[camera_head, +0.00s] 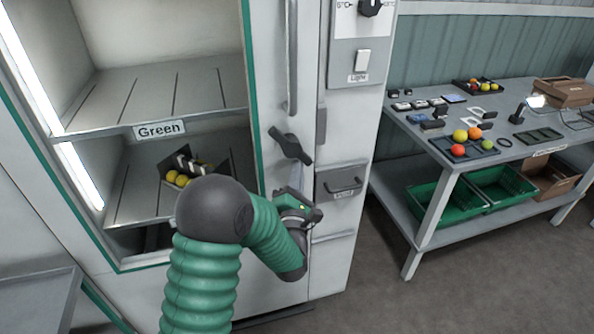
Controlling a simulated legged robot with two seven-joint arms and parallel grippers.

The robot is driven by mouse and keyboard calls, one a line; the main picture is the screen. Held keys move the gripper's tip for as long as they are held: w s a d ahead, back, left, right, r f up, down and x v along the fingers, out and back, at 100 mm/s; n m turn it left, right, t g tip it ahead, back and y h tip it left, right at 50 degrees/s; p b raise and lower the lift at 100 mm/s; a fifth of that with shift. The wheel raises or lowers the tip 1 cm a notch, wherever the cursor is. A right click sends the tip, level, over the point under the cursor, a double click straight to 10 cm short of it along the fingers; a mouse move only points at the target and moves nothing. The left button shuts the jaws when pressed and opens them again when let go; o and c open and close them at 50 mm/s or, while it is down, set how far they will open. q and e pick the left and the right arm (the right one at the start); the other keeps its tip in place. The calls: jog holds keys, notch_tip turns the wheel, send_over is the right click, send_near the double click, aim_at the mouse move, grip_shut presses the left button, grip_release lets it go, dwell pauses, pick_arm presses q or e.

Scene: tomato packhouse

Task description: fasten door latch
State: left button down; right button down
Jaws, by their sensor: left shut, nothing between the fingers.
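The door latch (291,146) is a dark two-armed handle on the white cabinet front, lying at a slant from upper left to lower right. A grey vertical pull bar (291,60) is above it. My left gripper (297,204) is just below the latch, in front of the white panel, shut and empty. A gap shows between it and the latch; whether it touches the panel I cannot tell. My left forearm hides the lower part of the cabinet opening. My right gripper is not in view.
Shelves labelled Green (159,130) show at left, with a dark tray of yellow fruit (178,180) on the lower one. A control panel with a light switch (362,61) is right of the latch. A grey table (420,135) with tomatoes and tools stands at right; floor before it is clear.

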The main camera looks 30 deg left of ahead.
pick_arm(q)
jog(key=shift+w+n+b, duration=0.1)
jog(key=shift+n+b, duration=0.4)
jog(key=shift+b, duration=0.2)
jog(key=shift+d, duration=0.1)
jog(key=w+n+g+y+b, duration=0.1)
jog(key=n+y+b, duration=0.1)
jog(key=n+b, duration=0.2)
jog(key=w+d+r+n+g+y+b, duration=0.1)
jog(key=n+y+b, duration=0.1)
jog(key=n+b, duration=0.2)
jog(key=w+d+n+g+y+b, duration=0.1)
jog(key=n+b, duration=0.3)
jog(key=b, duration=0.4)
jog(key=shift+d+r+y, duration=0.25)
jog(key=shift+r+y, duration=0.15)
jog(key=shift+y, duration=0.3)
jog(key=shift+w+d+r+n+g+y+b, duration=0.1)
jog(key=shift+r+n+g+y+b, duration=0.2)
jog(key=shift+n+b, duration=0.5)
jog(key=shift+r+n+b, duration=0.25)
jog(key=shift+n+b, duration=0.05)
jog(key=shift+n, duration=0.1)
jog(key=shift+r, duration=0.1)
